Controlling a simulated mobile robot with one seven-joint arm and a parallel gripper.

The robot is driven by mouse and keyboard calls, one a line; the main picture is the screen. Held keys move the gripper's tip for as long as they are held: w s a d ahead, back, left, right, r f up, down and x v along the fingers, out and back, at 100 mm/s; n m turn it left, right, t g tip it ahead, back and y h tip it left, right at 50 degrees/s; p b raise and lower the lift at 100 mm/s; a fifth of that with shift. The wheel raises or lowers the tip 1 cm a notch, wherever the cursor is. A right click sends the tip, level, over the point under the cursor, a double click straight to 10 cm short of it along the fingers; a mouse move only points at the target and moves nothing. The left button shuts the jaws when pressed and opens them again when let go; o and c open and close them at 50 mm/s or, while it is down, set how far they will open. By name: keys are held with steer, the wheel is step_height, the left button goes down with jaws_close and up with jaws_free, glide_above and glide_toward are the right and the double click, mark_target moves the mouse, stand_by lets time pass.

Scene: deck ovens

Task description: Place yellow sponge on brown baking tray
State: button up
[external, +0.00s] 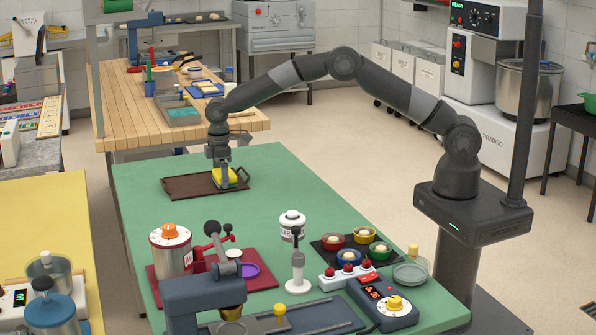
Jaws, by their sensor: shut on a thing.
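The yellow sponge (229,176) is between the fingers of my gripper (226,172), which is shut on it. It is at the right part of the brown baking tray (190,186), inside the tray's outline as seen here. Whether the sponge touches the tray floor or hangs just above it I cannot tell. The tray lies flat near the far left corner of the green table, and its left part is bare. My gripper points down, and its fingers partly cover the sponge.
The green table (240,210) is clear around the tray. A wooden bench (135,110) is behind.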

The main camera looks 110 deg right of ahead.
steer(key=shift+f, duration=0.1)
steer(key=o, duration=0.8)
step_height(320, 180, up, 12)
steer(key=s+a+r+t+h, duration=0.1)
steer(key=s+a+r, duration=0.7)
steer(key=a+r, duration=0.25)
steer(key=s+a+r+t, duration=0.2)
steer(key=s+a+r, duration=0.7)
steer(key=a, duration=0.2)
steer(key=s+a+f+t, duration=0.1)
steer(key=s+a, duration=0.4)
steer(key=s, duration=0.8)
steer(key=s+a+f+t+y, duration=0.1)
steer(key=s+a+f, duration=0.3)
steer(key=s, duration=0.8)
steer(key=shift+s+a+f+t, duration=0.25)
steer(key=shift+s+a+t, duration=0.1)
steer(key=shift+a, duration=0.4)
